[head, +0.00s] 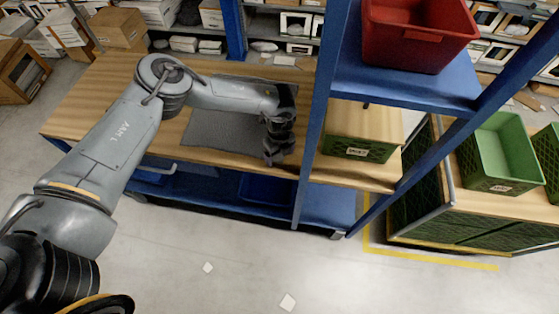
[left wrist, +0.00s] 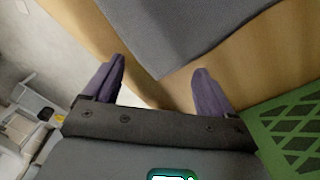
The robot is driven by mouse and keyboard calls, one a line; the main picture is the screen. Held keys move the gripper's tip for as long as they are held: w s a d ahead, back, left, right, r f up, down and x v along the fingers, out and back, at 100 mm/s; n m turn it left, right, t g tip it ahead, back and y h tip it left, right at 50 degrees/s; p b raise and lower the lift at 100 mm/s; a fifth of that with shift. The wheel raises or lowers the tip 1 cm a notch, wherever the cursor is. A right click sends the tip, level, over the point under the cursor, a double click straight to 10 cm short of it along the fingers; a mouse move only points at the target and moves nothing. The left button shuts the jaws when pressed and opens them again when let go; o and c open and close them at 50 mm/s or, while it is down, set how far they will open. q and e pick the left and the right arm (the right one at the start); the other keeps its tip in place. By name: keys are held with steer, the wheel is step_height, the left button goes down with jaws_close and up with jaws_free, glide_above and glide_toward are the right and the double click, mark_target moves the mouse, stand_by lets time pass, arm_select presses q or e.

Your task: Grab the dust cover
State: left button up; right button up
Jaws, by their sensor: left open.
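The dust cover, a flat dark grey sheet, lies on the wooden bench top (head: 100,90) in the head view; my left arm hides part of it. Its visible part (head: 222,128) reaches toward the front edge of the bench. My left gripper (head: 275,158) is at the right front of the sheet, by the bench's front edge. In the left wrist view the dust cover (left wrist: 165,35) shows one corner just beyond my open, empty left fingers (left wrist: 158,88). The fingers look apart from it. My right gripper is in neither view.
A blue rack post (head: 316,110) stands just right of my left gripper. A green crate (head: 358,150) sits beyond it and also shows in the left wrist view (left wrist: 290,135). A red bin (head: 415,40) is on the blue shelf above. The bench's left part is clear.

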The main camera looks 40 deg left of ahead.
arm_select(q)
steer(key=shift+f, duration=0.35)
jaws_close()
stand_by(1.1)
steer(key=shift+r, duration=0.1)
step_height(320, 180, up, 12)
steer(key=p, duration=1.1)
